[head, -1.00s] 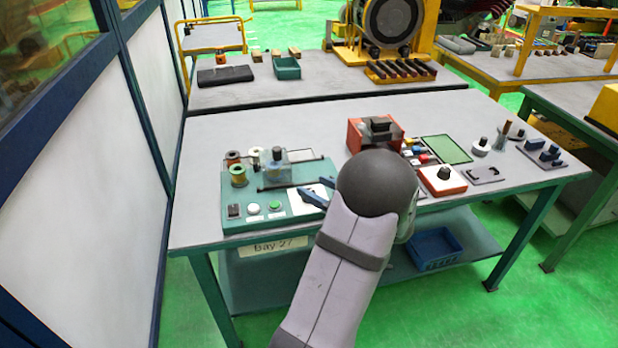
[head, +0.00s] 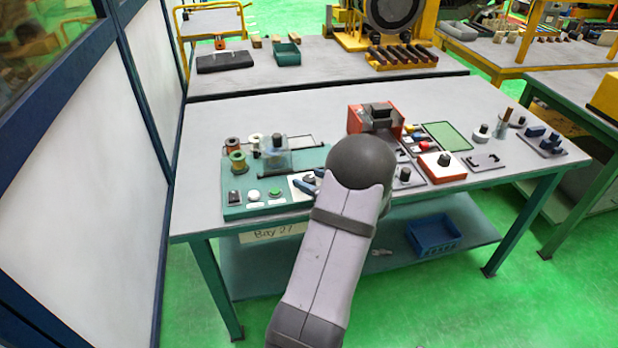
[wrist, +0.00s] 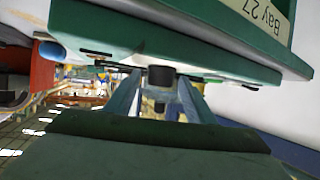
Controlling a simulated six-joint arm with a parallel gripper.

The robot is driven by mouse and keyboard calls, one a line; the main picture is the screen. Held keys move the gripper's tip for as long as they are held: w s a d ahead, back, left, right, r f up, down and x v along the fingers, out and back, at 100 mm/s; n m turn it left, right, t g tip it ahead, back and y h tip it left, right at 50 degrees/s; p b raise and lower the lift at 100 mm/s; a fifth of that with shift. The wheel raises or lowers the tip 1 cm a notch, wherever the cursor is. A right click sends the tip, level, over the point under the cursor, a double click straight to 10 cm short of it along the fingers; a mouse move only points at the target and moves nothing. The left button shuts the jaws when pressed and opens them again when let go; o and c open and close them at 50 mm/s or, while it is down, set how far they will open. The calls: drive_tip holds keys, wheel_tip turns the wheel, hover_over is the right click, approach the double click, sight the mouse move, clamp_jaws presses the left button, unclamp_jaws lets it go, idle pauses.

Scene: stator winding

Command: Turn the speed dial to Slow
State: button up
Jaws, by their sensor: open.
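The teal winding station (head: 240,200) sits at the left front of the table. On its right part is a pale plate (head: 297,181), partly covered by my gripper (head: 306,186) with its blue fingers. The wrist view looks tilted and upside down. There, my gripper (wrist: 157,98) is open, one finger on each side of a dark round knob (wrist: 161,76), likely the speed dial. I cannot tell whether the fingers touch it. The dial's pointer and speed marks are not readable. My arm hides the station's right end in the head view.
A black switch (head: 234,197), a white button (head: 254,195) and a green button (head: 275,193) line the station's front. Copper spools (head: 237,161) stand behind.

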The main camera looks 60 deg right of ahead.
drive_tip(key=shift+w+d+f, duration=0.2)
drive_tip(key=shift+w, duration=0.2)
drive_tip(key=c, duration=1.1)
drive_tip(key=shift+o, duration=0.2)
